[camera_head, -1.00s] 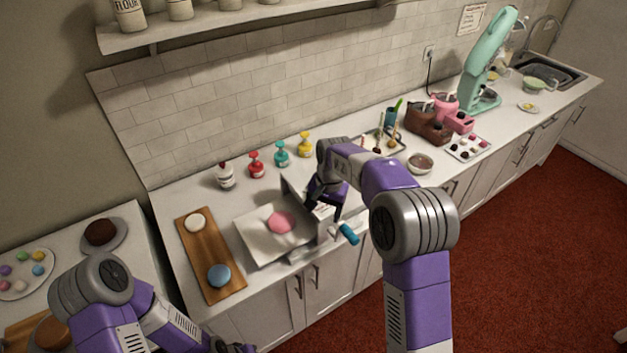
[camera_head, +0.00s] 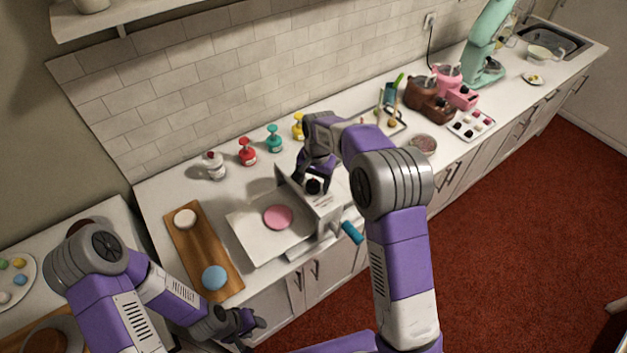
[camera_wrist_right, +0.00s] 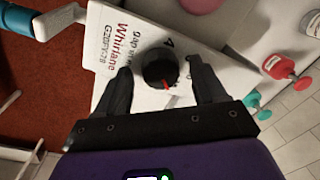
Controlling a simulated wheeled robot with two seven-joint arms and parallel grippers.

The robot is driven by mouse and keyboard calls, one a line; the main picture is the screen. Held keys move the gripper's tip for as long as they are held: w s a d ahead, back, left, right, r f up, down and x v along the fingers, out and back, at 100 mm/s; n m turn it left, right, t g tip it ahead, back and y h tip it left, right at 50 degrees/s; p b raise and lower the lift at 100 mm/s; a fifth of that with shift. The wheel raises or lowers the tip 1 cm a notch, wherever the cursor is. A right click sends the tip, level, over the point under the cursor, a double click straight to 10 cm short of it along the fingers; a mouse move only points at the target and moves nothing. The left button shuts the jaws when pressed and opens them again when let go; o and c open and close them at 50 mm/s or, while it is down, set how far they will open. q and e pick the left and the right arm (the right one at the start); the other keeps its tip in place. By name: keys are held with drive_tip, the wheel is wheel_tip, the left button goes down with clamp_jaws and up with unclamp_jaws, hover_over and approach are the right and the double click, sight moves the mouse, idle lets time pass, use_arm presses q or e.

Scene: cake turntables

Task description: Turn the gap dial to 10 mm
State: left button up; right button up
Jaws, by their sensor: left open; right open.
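The gap dial (camera_wrist_right: 160,68) is a round black knob with a red pointer mark, on the white labelled housing (camera_wrist_right: 125,40) of a dough sheeter. In the head view the dial (camera_head: 313,186) shows as a dark knob on top of the machine. My right gripper (camera_wrist_right: 163,75) is open, with one finger on each side of the dial; I cannot tell whether they touch it. The printed numbers are mostly covered, so the setting is unreadable. In the head view my right gripper (camera_head: 314,180) is above the machine. My left gripper (camera_head: 250,325) is open and empty by the counter's front edge.
A pink disc (camera_head: 278,217) lies on the sheeter's tray (camera_head: 250,240). A blue crank handle (camera_head: 352,232) sticks out at the front. A wooden board (camera_head: 190,245) stands left. Red (camera_head: 247,152), teal (camera_head: 274,138) and yellow (camera_head: 298,125) pump bottles stand behind.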

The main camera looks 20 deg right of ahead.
drive_tip(key=shift+s+f, duration=0.1)
drive_tip(key=c, duration=1.1)
drive_tip(key=shift+o, duration=0.2)
drive_tip(key=shift+n, duration=0.3)
drive_tip(key=n, duration=0.3)
drive_tip(key=shift+n+p, duration=0.3)
drive_tip(key=shift+p, duration=0.05)
drive_tip(key=shift+w+n+p, duration=0.2)
drive_tip(key=shift+n+p, duration=0.15)
drive_tip(key=shift+n, duration=1.85)
drive_tip(key=shift+g, duration=0.3)
